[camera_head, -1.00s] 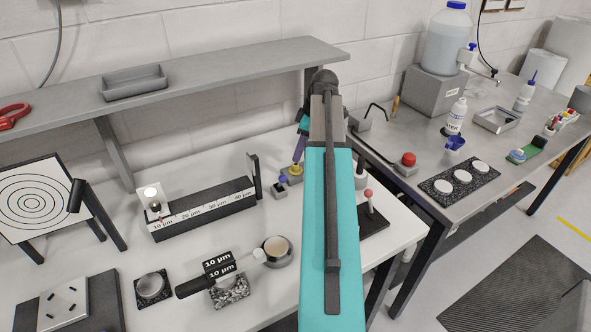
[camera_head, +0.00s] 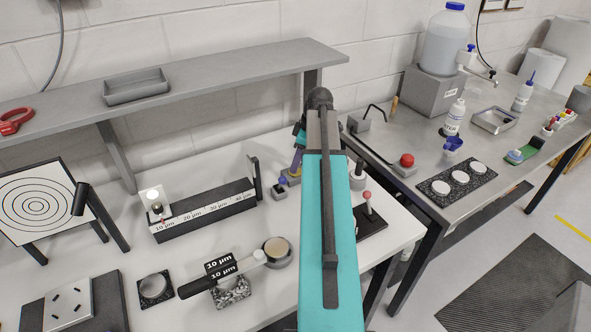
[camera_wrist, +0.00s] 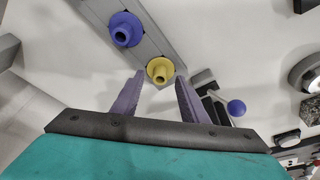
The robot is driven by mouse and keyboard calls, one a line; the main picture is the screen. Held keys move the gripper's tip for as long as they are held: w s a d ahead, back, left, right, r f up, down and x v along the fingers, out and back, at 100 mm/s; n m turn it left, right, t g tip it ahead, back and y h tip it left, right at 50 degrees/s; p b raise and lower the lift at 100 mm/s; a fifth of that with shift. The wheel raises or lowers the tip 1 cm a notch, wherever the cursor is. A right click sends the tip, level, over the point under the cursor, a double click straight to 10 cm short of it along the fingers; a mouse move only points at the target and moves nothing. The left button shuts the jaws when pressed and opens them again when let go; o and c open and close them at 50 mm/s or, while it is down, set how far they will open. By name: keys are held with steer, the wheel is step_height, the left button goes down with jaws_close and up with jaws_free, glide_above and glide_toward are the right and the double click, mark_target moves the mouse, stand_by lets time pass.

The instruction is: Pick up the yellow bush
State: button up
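The yellow bush (camera_wrist: 160,70) is a flanged ring with a central hole, on a grey bar (camera_wrist: 150,45) in the wrist view. A purple bush (camera_wrist: 124,30) sits on the same bar, up and left of it. My gripper (camera_wrist: 160,80) is open and empty. Its two purple fingers stand apart, with the yellow bush showing between and just beyond their tips. Whether the tips are level with it I cannot tell. In the head view the fingers come down at the bar, and my arm and fingers hide most of the bush.
A dark base with a red-knobbed lever (camera_head: 368,204) stands to the right of my arm. A shelf (camera_head: 220,72) runs behind.

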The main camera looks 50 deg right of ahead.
steer(key=shift+w+a+f, duration=0.1)
steer(key=shift+f, duration=0.35)
steer(key=shift+c, duration=0.2)
jaws_close()
